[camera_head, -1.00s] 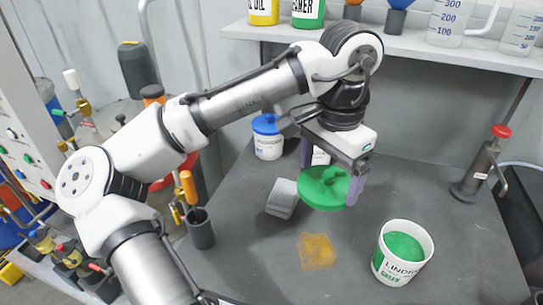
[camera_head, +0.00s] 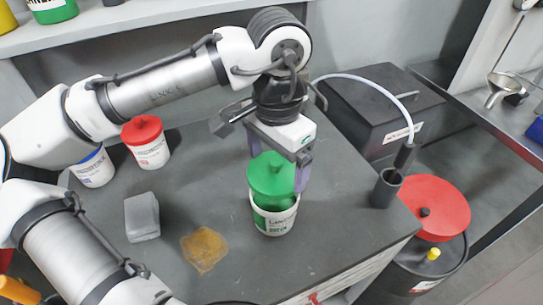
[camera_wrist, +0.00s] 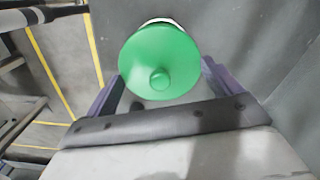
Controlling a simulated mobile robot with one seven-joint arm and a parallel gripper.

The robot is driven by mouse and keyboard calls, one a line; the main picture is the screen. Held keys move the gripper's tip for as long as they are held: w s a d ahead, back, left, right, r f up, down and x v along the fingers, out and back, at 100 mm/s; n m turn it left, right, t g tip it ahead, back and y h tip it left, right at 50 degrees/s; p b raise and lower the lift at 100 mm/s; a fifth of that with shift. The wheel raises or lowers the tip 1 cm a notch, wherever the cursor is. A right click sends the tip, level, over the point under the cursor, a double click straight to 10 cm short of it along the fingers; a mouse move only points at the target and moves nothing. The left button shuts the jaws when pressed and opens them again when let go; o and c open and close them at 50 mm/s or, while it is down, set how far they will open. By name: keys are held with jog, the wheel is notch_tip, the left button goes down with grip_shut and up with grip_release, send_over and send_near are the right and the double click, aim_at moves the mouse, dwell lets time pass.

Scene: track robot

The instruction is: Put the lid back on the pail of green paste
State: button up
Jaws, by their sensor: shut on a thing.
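My gripper (camera_head: 277,175) is shut on the green lid (camera_head: 269,172), a round disc with a knob on top. The lid is just above the white pail (camera_head: 275,226) of green paste and covers part of its opening from this angle. Green shows below the lid at the pail's mouth. I cannot tell whether lid and rim touch. In the wrist view, the lid (camera_wrist: 160,58) sits between the purple fingers, with its knob facing the camera. A sliver of the pail's white rim (camera_wrist: 161,21) shows behind it.
A grey block (camera_head: 142,217) and a yellow-brown stain (camera_head: 204,248) are left of the pail on the bench. A red-lidded tub (camera_head: 146,143) and a blue-lidded tub (camera_head: 94,170) stand further back. A dark cup (camera_head: 386,187) stands near the right edge, beside a red-topped drum (camera_head: 430,205).

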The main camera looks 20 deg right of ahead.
notch_tip(320, 180, down, 3)
jog(key=shift+b, duration=1.25)
jog(key=shift+f+b, duration=0.5)
jog(key=shift+f, duration=0.55)
jog(key=shift+r+p, duration=0.1)
jog(key=shift+p, duration=0.5)
jog(key=shift+f+p, duration=0.25)
jog(key=shift+p, duration=0.2)
dwell(0.7)
jog(key=o, duration=0.7)
jog(key=shift+r, duration=0.1)
